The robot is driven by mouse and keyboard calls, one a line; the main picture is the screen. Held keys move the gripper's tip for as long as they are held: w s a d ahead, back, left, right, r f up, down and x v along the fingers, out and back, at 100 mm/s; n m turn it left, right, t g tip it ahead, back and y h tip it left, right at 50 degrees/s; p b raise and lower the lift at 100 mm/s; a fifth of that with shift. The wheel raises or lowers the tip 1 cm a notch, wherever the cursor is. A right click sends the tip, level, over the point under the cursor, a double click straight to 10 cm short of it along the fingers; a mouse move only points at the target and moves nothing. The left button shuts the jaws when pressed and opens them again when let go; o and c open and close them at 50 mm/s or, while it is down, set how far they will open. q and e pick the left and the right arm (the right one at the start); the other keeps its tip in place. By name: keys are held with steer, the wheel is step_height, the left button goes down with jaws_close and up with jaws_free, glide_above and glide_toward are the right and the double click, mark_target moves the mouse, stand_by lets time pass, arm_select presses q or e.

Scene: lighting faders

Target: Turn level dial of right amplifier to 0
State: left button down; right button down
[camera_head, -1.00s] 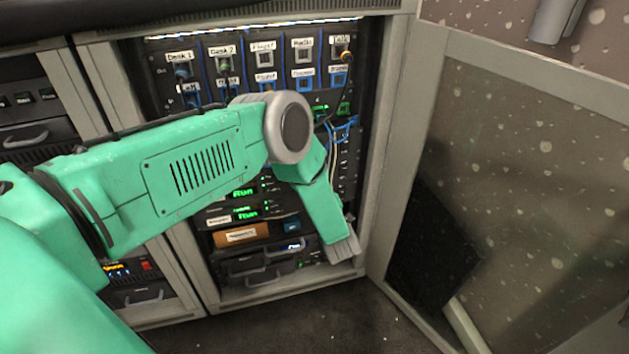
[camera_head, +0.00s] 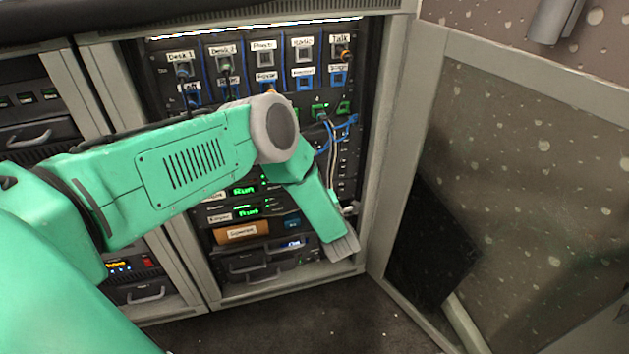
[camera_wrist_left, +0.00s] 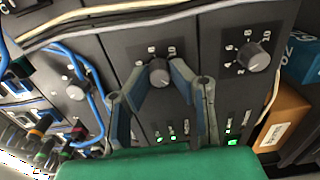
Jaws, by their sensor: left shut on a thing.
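In the left wrist view, a grey round level dial (camera_wrist_left: 159,73) sits on a dark amplifier panel (camera_wrist_left: 125,55) with printed numbers around it. My left gripper (camera_wrist_left: 160,78) has its two grey fingers on either side of this dial and is shut on it. The dial's exact setting is too small to read. A second, similar dial (camera_wrist_left: 253,56) is on the panel to the right, free of the fingers. My right gripper is not in view.
Blue cables (camera_wrist_left: 85,75) and pale cables (camera_wrist_left: 130,14) run close to the left finger in the wrist view. The rack's grey frame (camera_head: 385,165) and the open door (camera_head: 540,170) stand right of my arm in the head view.

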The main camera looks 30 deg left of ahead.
arm_select(q)
steer(key=shift+s+d+f, duration=0.1)
steer(key=shift+s+f, duration=0.1)
steer(key=shift+f, duration=0.15)
steer(key=c, duration=1.4)
jaws_free()
steer(key=shift+c, duration=0.2)
steer(key=shift+w+r, duration=0.1)
steer(key=shift+r, duration=0.05)
steer(key=v, duration=1.2)
